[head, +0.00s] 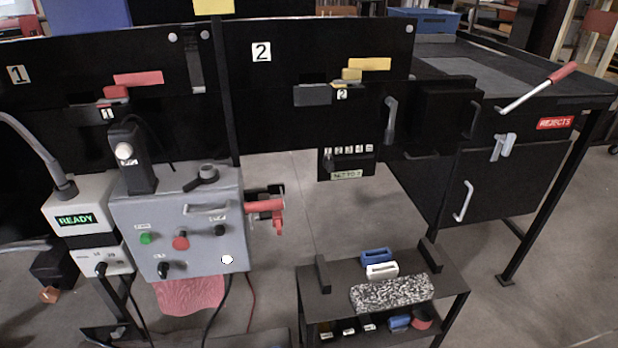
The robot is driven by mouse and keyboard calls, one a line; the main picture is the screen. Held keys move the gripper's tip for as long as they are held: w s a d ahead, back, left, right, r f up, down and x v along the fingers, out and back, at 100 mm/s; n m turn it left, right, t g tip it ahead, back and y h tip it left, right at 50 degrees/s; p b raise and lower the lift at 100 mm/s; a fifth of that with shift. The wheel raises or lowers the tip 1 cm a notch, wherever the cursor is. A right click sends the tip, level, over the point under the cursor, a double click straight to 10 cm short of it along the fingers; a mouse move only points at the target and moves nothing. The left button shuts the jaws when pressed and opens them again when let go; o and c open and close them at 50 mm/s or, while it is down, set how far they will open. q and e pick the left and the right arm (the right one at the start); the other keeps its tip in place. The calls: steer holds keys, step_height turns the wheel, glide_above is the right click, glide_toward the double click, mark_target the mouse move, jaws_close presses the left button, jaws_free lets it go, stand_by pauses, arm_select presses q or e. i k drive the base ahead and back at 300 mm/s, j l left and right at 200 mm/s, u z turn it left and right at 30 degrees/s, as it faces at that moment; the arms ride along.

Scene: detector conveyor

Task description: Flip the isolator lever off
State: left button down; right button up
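A grey control box (180,225) stands at the left in the head view. On its right side is a red lever (264,206) on a dark mount, which looks like the isolator lever. Its handle sticks out roughly level to the right, and a red part hangs below it. I cannot read any on or off mark beside it. The box front carries a green button (145,238), a red button (181,241) and dark knobs. Neither of my grippers is in view.
A display reading READY (75,220) stands left of the box. Black guard panels numbered 1 (60,70) and 2 (300,55) are behind. A low rack (450,275) stands front right. Floor between is clear.

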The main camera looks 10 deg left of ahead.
mark_target(273, 203)
steer(key=i+l+u, duration=0.1)
steer(key=l, duration=0.3)
steer(key=i+l+u, duration=0.1)
steer(key=l, duration=0.3)
steer(key=i+l+u, duration=0.1)
steer(key=l, duration=0.3)
